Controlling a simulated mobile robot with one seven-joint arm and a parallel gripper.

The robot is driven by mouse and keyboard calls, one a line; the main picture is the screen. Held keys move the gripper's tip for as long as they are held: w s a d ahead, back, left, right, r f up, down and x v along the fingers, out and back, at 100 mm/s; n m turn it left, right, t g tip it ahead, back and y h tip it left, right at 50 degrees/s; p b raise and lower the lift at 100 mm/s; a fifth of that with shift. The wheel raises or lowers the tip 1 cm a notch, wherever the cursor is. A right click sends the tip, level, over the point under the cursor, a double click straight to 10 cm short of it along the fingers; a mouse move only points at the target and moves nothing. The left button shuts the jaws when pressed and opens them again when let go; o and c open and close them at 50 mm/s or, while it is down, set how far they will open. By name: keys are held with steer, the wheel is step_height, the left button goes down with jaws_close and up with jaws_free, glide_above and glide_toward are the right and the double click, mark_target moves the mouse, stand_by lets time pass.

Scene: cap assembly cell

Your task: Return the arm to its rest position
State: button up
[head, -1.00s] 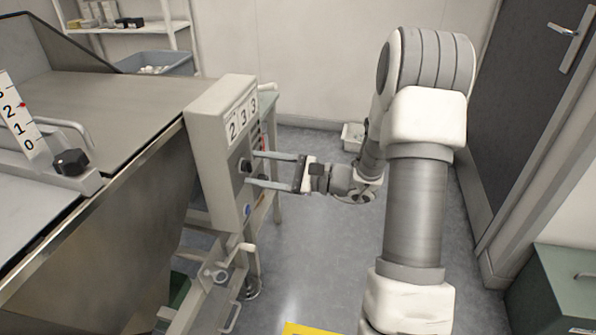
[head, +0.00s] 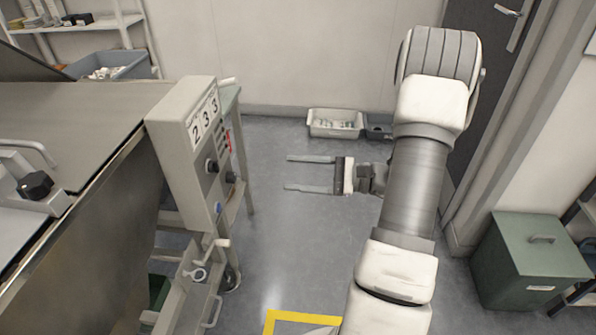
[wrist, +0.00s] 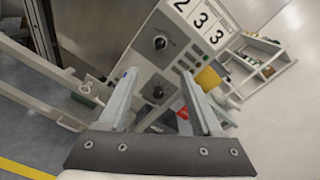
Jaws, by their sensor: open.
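My gripper (head: 310,174) is open and empty in the head view. Its two long fingers point left, toward the control box (head: 182,150) marked 233, with a clear gap between the fingertips and the box. My arm rises at the right of the head view and hides part of the wrist. In the wrist view my gripper's fingers (wrist: 158,96) are spread apart, and the control box (wrist: 175,45) shows beyond them with black knobs on its face. Nothing is between the fingers.
A steel machine table (head: 70,115) stands at left. A white bin (head: 335,124) is on the floor by the back wall. A green cabinet (head: 530,262) stands at right, near the dark door (head: 484,70). The floor below my gripper is clear.

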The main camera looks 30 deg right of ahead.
stand_by(0.3)
steer(key=s+a+r+n+g+h+p, duration=0.2)
steer(key=s+a+r+n+g, duration=0.25)
steer(key=a, duration=0.25)
steer(key=s+a+r+n+g+h+p, duration=0.2)
steer(key=s+a+r+n+g+h, duration=0.15)
steer(key=a+g, duration=0.3)
steer(key=s+a+r+n+t+h+p, duration=0.25)
steer(key=s+r+n+h, duration=0.25)
steer(key=r+h, duration=0.3)
steer(key=s+d+f+n+t+h+b, duration=0.1)
steer(key=s+d+f+n+t+b, duration=0.15)
steer(key=s+n+b, duration=0.35)
step_height(320, 180, up, 22)
steer(key=w+t+p, duration=0.1)
steer(key=w+p, duration=0.1)
steer(key=p, duration=1.9)
steer(key=shift+a+m+p, duration=0.3)
steer(key=shift+p, duration=0.05)
